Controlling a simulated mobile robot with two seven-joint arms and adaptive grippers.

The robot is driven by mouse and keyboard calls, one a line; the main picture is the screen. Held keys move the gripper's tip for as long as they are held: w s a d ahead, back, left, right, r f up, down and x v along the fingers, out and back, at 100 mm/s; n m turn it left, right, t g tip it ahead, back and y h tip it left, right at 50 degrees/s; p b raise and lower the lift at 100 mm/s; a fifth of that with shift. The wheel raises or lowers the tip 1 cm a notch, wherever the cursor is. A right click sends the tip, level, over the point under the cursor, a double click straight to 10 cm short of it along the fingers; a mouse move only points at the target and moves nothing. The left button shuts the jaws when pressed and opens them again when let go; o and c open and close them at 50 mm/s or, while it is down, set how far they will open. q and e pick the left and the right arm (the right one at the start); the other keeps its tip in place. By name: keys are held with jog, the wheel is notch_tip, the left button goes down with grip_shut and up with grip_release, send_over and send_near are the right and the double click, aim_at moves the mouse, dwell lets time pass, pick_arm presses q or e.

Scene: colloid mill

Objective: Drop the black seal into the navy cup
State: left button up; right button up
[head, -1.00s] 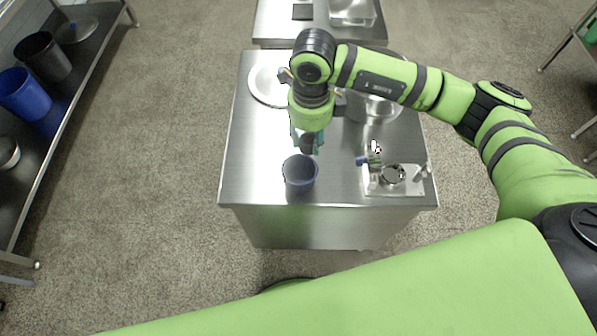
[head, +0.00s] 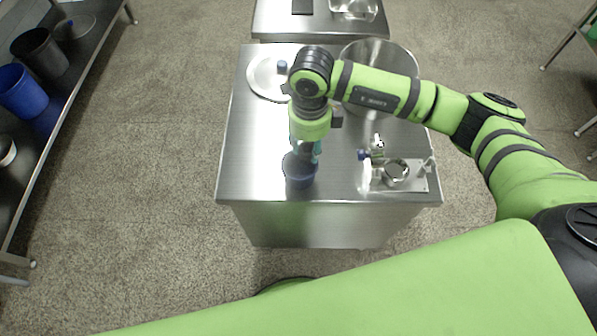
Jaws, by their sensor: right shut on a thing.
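The navy cup (head: 299,178) stands upright near the front edge of the steel table (head: 250,150), left of the middle. My right gripper (head: 308,152) reaches down over the cup's far rim, its fingertips at the cup's mouth. It is shut on a dark thing, most likely the black seal, which is largely hidden by the fingers and the cup rim. I cannot tell how far the seal is inside the cup. My left gripper is not in view.
A metal plate with a mill part (head: 398,177) sits right of the cup. A large steel bowl (head: 391,58) and a round pale lid (head: 265,76) are farther back. A shelf with a blue bucket (head: 22,92) and black bucket (head: 40,52) stands at the left.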

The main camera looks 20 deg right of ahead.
jog(key=o, duration=1)
notch_tip(320, 180, up, 12)
jog(key=shift+r, duration=0.1)
